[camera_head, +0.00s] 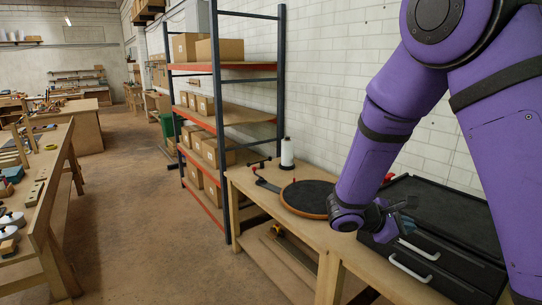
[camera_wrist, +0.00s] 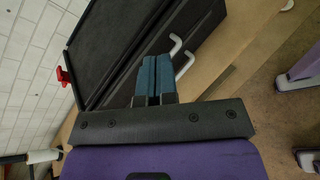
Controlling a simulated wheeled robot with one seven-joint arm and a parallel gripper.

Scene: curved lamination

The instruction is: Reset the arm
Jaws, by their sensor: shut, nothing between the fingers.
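My purple arm comes in from the upper right in the head view. My gripper (camera_head: 399,221) is over the wooden workbench, in front of the black drawer unit. In the wrist view the two blue fingers of my gripper (camera_wrist: 155,62) lie side by side, shut with nothing between them. The black drawer unit (camera_head: 445,215) has a flat top tray and two drawers with white handles. It also shows beyond the fingers in the wrist view (camera_wrist: 110,45). I cannot tell whether the fingers touch it.
A round dark disc with a wooden rim (camera_head: 306,196) lies on the workbench (camera_head: 245,182), left of my gripper. A white roll (camera_head: 287,153) stands behind it. A shelf with cardboard boxes (camera_head: 228,135) is farther back. Another bench (camera_head: 50,190) stands left, with open floor (camera_head: 135,215) between.

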